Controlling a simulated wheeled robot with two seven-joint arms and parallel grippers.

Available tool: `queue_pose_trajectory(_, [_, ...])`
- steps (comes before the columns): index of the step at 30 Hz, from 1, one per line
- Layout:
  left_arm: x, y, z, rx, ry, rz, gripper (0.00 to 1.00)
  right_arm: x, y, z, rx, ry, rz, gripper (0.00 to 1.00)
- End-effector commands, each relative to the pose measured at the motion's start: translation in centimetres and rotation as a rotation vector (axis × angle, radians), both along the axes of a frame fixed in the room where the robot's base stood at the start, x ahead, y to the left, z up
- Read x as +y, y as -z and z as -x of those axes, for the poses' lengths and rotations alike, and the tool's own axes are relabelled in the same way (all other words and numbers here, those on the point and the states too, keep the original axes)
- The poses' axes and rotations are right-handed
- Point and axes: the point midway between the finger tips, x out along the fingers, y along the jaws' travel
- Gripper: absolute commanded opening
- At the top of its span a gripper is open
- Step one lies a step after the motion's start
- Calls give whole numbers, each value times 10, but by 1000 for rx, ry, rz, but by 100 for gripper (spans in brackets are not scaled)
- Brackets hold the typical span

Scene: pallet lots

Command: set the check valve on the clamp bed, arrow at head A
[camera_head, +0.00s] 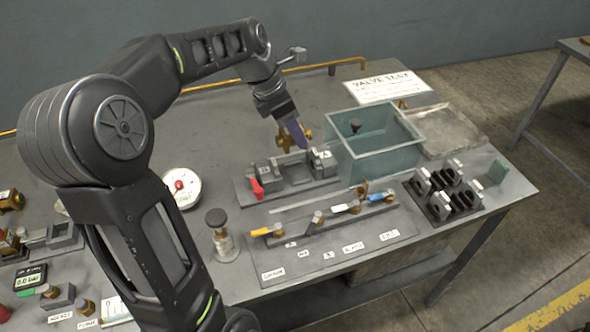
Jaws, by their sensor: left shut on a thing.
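My left gripper (298,134) reaches in over the table and is shut on a brass check valve (284,142). The arrow on the valve and the letters on the heads are too small to read. My right gripper is not in view.
A clear-walled tank (378,160) stands right of the bed. A valve panel (335,245) with coloured levers lies in front. The table behind the bed is mostly clear.

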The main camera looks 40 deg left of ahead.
Motion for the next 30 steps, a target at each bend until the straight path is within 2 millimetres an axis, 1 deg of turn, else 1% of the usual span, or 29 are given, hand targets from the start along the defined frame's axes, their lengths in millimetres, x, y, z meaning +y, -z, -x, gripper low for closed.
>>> queue_pose_trajectory(2, [0, 0, 0, -1, 0, 0, 0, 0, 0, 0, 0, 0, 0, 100])
queue_pose_trajectory(5, [0, 8, 0, 0, 0, 0, 0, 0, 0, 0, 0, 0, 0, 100])
queue_pose_trajectory(9, [0, 30, 0, 3, -2, 2, 0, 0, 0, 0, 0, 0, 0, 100])
queue_pose_trajectory(13, [0, 46, 0, 0, -1, 0, 0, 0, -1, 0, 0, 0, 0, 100])
queue_pose_trajectory(15, [0, 49, 0, -2, -1, -1, 0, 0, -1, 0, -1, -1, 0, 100])
queue_pose_trajectory(24, [0, 52, 0, -1, 0, 0, 0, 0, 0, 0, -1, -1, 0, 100])
queue_pose_trajectory(26, [0, 57, 0, 1, 0, 1, 0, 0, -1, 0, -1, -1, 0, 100])
queue_pose_trajectory(30, [0, 78, 0, 3, -2, 2, 0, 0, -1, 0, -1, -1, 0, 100])
